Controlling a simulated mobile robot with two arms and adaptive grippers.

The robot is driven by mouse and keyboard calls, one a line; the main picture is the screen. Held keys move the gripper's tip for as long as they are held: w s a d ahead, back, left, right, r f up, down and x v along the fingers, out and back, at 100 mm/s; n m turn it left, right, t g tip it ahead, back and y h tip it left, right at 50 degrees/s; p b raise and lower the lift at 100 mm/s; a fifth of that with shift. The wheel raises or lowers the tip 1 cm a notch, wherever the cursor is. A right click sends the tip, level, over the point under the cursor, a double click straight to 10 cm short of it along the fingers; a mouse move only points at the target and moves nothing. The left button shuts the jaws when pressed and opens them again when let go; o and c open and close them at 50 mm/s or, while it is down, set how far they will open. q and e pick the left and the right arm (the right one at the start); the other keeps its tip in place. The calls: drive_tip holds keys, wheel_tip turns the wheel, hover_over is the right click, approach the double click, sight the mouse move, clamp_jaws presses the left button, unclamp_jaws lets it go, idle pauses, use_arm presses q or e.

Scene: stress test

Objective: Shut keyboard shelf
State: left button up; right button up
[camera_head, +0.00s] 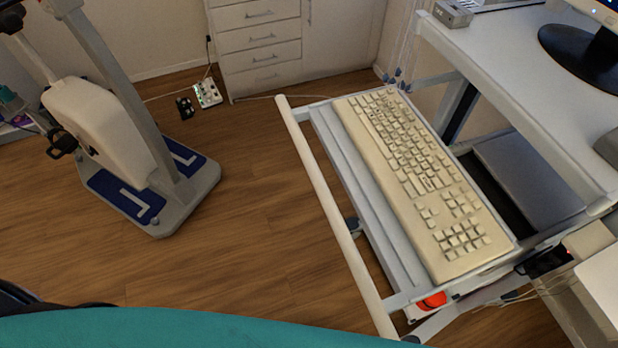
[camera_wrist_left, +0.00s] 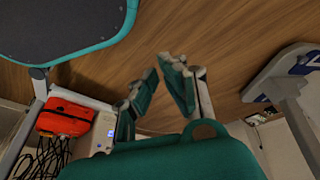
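The keyboard shelf (camera_head: 362,188) is pulled out from under the white desk (camera_head: 520,70) in the head view. A cream keyboard (camera_head: 420,180) lies on it, and a long pale bar (camera_head: 330,205) runs along its outer edge. My left gripper (camera_wrist_left: 160,75) shows in the left wrist view with its two green-padded fingers apart and nothing between them, above the wooden floor. It is not in the head view, so its distance from the shelf cannot be told. My right gripper is in neither view.
A white exercise machine (camera_head: 115,130) stands at the left, with white drawers (camera_head: 262,45) at the back. A monitor stand (camera_head: 585,55) is on the desk. An orange item (camera_wrist_left: 65,117) shows in the wrist view. Open floor lies left of the shelf.

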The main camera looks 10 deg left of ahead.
use_arm(q)
drive_tip(key=w+r+n+t, duration=0.1)
drive_tip(key=w+r, duration=0.2)
drive_tip(key=w, duration=0.1)
drive_tip(key=w+r+n+t+h, duration=0.1)
drive_tip(key=w+r+n+t, duration=0.1)
drive_tip(key=w+r, duration=0.2)
drive_tip(key=w+r+n+t, duration=0.1)
drive_tip(key=w+r+t, duration=0.1)
drive_tip(key=w+r, duration=0.2)
drive_tip(key=shift+d+r+n, duration=0.2)
drive_tip(key=shift+d+n, duration=0.1)
drive_tip(key=shift+d, duration=0.1)
clamp_jaws()
drive_tip(key=w+d+r+n+t+h, duration=0.1)
drive_tip(key=w+d+r+n+t, duration=0.2)
drive_tip(key=r, duration=0.9)
drive_tip(key=w+d+r+n+t+h, duration=0.15)
drive_tip(key=r+n+t, duration=0.3)
drive_tip(key=r, duration=0.75)
drive_tip(key=w+d+r+n+t+h, duration=0.1)
drive_tip(key=w+r+n+t, duration=0.3)
drive_tip(key=r, duration=0.9)
drive_tip(key=w+d+r+g+p, duration=0.1)
drive_tip(key=w+d+p, duration=0.3)
drive_tip(key=w, duration=0.6)
drive_tip(key=shift+w+d+r+n, duration=0.15)
drive_tip(key=shift+d+r+n, duration=0.25)
drive_tip(key=shift+d, duration=0.55)
drive_tip(key=shift+g, duration=0.25)
